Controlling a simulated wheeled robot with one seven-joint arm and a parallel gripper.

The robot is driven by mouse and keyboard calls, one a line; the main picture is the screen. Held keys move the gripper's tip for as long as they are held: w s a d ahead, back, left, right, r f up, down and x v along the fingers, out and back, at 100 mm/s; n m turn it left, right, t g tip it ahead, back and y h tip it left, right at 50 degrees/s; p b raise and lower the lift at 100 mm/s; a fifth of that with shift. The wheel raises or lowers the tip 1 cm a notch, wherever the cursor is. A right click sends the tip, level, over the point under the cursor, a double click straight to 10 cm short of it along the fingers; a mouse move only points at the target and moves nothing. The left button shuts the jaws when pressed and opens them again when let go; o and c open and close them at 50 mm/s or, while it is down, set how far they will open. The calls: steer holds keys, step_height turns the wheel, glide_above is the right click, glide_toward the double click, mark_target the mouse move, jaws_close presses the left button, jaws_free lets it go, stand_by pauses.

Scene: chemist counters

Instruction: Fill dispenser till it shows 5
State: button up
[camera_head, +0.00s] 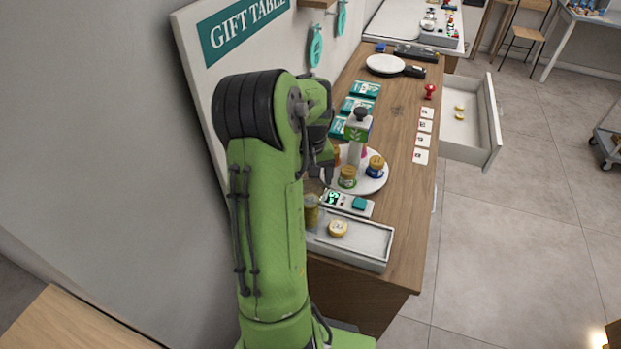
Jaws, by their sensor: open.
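A small white unit with a lit green display (333,199) and a teal block on it lies on the wooden counter; its reading is too small to tell. Behind it is a round white plate (373,185) with several gold-lidded jars, one green (347,178) and one blue (376,168). A white-and-green bottle with a black top (358,127) stands at the plate; I cannot tell if it is the dispenser. My gripper (324,165) is at the plate's left side, partly hidden by my green arm. It is open, and I see nothing held.
A white tray (376,243) at the counter's near end holds a gold-lidded jar (338,228); a yellowish container (311,211) is beside my arm. An open drawer (478,130) juts right. Numbered cards (423,139), teal boxes (363,89) and a red stamp (430,90) lie farther back.

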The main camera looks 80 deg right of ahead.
step_height(320, 180, up, 16)
steer(key=p, duration=0.3)
steer(key=shift+f, duration=0.1)
stand_by(0.6)
